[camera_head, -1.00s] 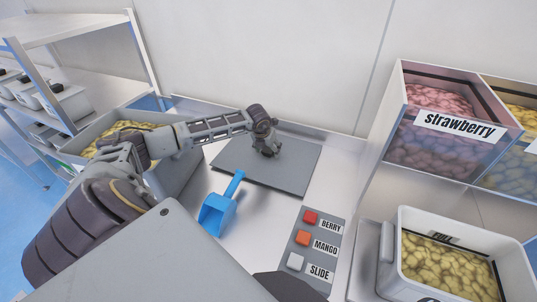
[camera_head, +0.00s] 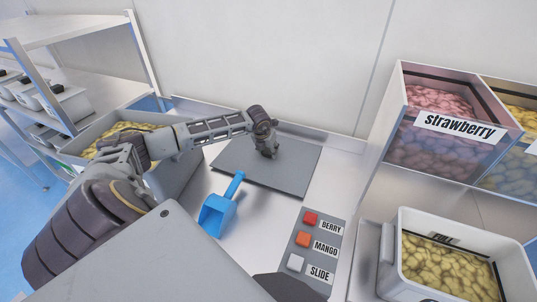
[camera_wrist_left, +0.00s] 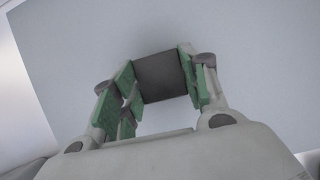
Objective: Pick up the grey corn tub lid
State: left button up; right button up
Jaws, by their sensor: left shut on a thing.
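The grey lid (camera_head: 302,160) is a flat square plate lying on the metal counter near the back wall. My left gripper (camera_head: 268,152) reaches over it from the left and points down at its middle. In the left wrist view, the gripper's green pads (camera_wrist_left: 163,82) are shut on a dark block-like handle (camera_wrist_left: 160,76) in the middle of the lid's pale surface (camera_wrist_left: 255,70). The gripper hides part of the handle in the head view. A grey tub (camera_head: 178,176) with yellow contents stands left of the lid, partly behind my arm. My right gripper is out of view.
A blue scoop (camera_head: 217,209) lies just in front of the lid. A button panel (camera_head: 318,240) is at the front. A white bin (camera_head: 405,280) of yellow pieces and a strawberry bin (camera_head: 398,130) stand at right. A shelf rack (camera_head: 140,50) stands at left.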

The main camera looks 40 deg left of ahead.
aim_at(268, 151)
pick_arm(q)
jog(key=shift+r, duration=0.15)
notch_tip(268, 151, up, 9)
jog(key=shift+f+b, duration=0.2)
jog(key=shift+b, duration=0.7)
jog(key=shift+r, duration=0.6)
